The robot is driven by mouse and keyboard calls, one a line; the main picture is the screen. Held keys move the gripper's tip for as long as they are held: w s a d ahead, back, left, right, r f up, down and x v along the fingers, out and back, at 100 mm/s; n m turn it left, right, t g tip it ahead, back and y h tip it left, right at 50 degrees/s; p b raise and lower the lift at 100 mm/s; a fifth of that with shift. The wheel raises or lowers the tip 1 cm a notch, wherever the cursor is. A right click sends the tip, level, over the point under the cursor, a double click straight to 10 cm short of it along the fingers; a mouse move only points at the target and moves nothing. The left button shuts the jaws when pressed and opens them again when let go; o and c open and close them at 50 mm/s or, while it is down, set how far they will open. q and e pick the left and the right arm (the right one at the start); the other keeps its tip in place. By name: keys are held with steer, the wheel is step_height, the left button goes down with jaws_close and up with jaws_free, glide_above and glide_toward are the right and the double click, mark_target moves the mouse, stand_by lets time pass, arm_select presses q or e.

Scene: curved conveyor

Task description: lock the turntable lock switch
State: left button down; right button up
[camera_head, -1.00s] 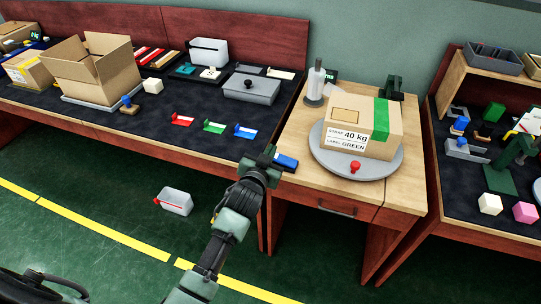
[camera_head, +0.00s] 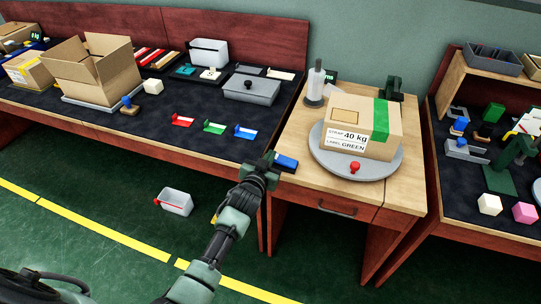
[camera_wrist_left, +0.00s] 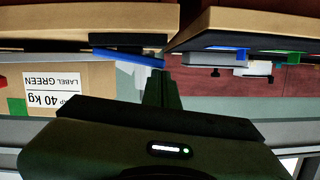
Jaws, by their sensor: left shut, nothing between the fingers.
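A round grey turntable (camera_head: 340,166) sits on the wooden table, with a red knob (camera_head: 355,167) at its front rim. A cardboard box (camera_head: 362,128) marked 40 kg and LABEL GREEN, with a green strip, rests on it. A blue lever on a dark base (camera_head: 287,162) is at the table's left front edge; it looks like the lock switch. The left wrist view, upside down, shows it as a blue bar (camera_wrist_left: 128,57). My left gripper (camera_head: 268,158) is shut and empty, just left of the lever; whether they touch is unclear. My right gripper is not in view.
Another bench stands at right. A small bin (camera_head: 175,201) is on the green floor.

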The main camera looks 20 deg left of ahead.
arm_select(q)
steer(key=shift+a+f+n, duration=0.1)
steer(key=shift+a+n, duration=0.15)
steer(key=shift+n, duration=0.15)
steer(key=shift+a+f+n+h+p, duration=0.2)
steer(key=shift+f+n+h+p, duration=0.2)
steer(key=shift+n, duration=0.2)
steer(key=shift+r+p, duration=0.3)
steer(key=shift+r, duration=0.15)
steer(key=r+p, duration=0.1)
steer(key=r, duration=0.1)
steer(key=r+p, duration=0.1)
steer(key=p, duration=0.1)
steer(key=shift+s+a+r, duration=0.1)
steer(key=shift+a+r, duration=0.3)
steer(key=v, duration=0.9)
steer(key=shift+s+a+f+b, duration=0.15)
steer(key=shift+s+f+b, duration=0.15)
steer(key=shift+s, duration=0.1)
